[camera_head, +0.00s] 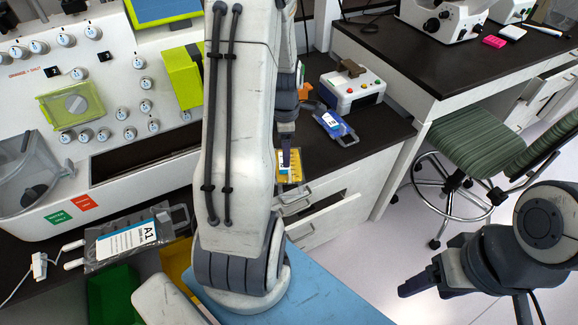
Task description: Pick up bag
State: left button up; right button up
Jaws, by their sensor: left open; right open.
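A clear bag (104,262) with a white and blue label marked A1 lies on the dark counter at lower left, with a grey clip at its right end. A yellow labelled item (291,177) lies near the counter's front edge; I cannot tell if it is a bag. My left gripper (287,160) is just above or at this yellow item, fingers pointing down, partly hidden by my own arm; it is open. A blue labelled item (331,124) lies behind it to the right. My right gripper (418,284) is open and empty over the floor at right, away from the counter.
The white cell processor (110,60) with knobs stands at left. A white box with coloured buttons (352,90) sits behind the blue item. A drawer (320,222) is open below the counter. A green chair (490,145) stands at right. Green and yellow bins are at lower left.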

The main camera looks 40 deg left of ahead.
aim_at(290, 173)
pick_arm(q)
notch_tip(290, 173, down, 3)
jog(key=shift+d+f, duration=0.1)
jog(key=shift+f, duration=0.1)
jog(key=f, duration=0.2)
jog(key=d+f, duration=0.1)
jog(key=f, duration=0.1)
jog(key=shift+w, duration=0.15)
jog(key=shift+f, duration=0.65)
grip_shut()
